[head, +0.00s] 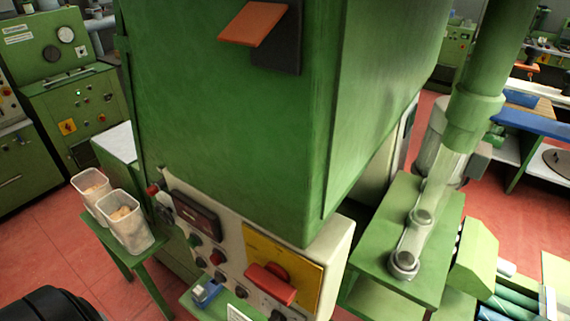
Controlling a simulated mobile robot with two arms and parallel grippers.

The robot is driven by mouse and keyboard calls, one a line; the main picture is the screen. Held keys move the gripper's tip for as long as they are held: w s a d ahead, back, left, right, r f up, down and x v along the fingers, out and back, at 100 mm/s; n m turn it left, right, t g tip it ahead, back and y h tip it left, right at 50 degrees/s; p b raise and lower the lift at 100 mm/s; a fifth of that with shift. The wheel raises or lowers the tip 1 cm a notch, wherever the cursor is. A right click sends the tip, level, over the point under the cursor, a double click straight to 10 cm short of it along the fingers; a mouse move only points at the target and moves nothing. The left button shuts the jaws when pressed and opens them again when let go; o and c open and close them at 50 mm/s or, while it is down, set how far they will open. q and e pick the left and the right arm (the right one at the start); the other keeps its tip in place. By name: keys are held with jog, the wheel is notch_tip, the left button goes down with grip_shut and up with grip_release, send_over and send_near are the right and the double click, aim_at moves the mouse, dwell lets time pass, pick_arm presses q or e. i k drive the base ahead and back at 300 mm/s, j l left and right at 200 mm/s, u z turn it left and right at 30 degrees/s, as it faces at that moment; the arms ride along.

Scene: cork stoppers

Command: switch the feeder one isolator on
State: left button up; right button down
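A red rotary handle (270,283) sits on a yellow plate (312,285) on the white control panel (338,262) of the green machine, in the lower middle of the head view. The handle lies roughly crosswise, sloping down to the right. An orange lever or flap (253,23) sticks out from a dark plate (283,55) high on the green housing. No label I can read tells which of these is the feeder one isolator. Neither of my grippers is in view.
Several small knobs and a dark display (196,214) fill the panel's left part. A green shelf below holds a blue object (207,292). Two clear bins (127,225) stand on a green stand at left. A green table (428,262) with a clear tube is at right.

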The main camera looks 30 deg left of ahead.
aim_at(273, 279)
jog(key=u, duration=0.95)
